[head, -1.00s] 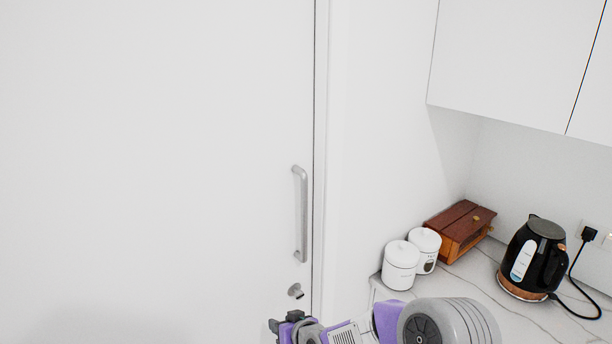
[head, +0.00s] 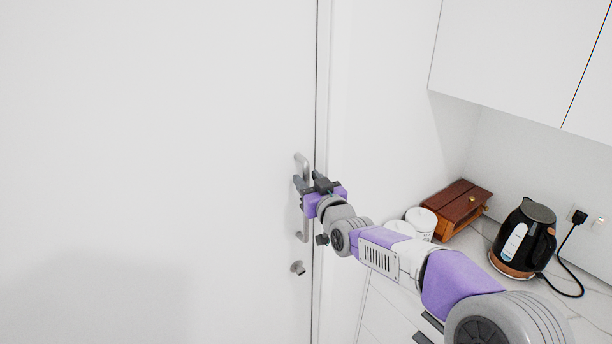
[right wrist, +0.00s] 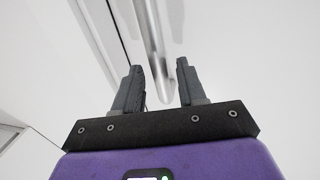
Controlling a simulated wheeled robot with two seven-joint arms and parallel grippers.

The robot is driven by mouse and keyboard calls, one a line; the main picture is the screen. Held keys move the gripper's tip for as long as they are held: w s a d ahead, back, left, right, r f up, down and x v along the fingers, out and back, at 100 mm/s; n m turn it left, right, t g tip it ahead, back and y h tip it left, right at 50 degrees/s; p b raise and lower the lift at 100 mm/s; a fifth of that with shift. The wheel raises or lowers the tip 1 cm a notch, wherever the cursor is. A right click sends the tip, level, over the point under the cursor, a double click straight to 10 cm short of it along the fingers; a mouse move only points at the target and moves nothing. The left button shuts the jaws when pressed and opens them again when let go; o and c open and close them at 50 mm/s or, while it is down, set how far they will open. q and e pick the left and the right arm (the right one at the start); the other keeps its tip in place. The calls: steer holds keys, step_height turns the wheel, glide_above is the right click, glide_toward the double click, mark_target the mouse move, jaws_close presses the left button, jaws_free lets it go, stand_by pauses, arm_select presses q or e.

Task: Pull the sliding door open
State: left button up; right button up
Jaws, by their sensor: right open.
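The white sliding door (head: 160,150) fills the left and middle of the head view and looks closed against its frame at the right. Its vertical metal bar handle (head: 302,163) is near the door's right edge, partly hidden by my right gripper (head: 308,183). In the right wrist view my right gripper (right wrist: 160,82) is open. The handle bar (right wrist: 152,40) shows between its two fingers, with a gap on each side. I cannot tell how deep the bar sits between the fingertips. A small metal lock (head: 298,268) is below the handle. My left gripper is not in view.
A marble counter (head: 470,270) on the right holds a black kettle (head: 525,240) with a cord, a wooden box (head: 458,208) and white canisters (head: 421,221) partly behind my right arm. White cupboards (head: 510,60) hang above.

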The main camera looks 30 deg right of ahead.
steer(key=shift+w+d, duration=0.1)
steer(key=shift+w, duration=0.75)
steer(key=shift+c, duration=0.3)
jaws_close()
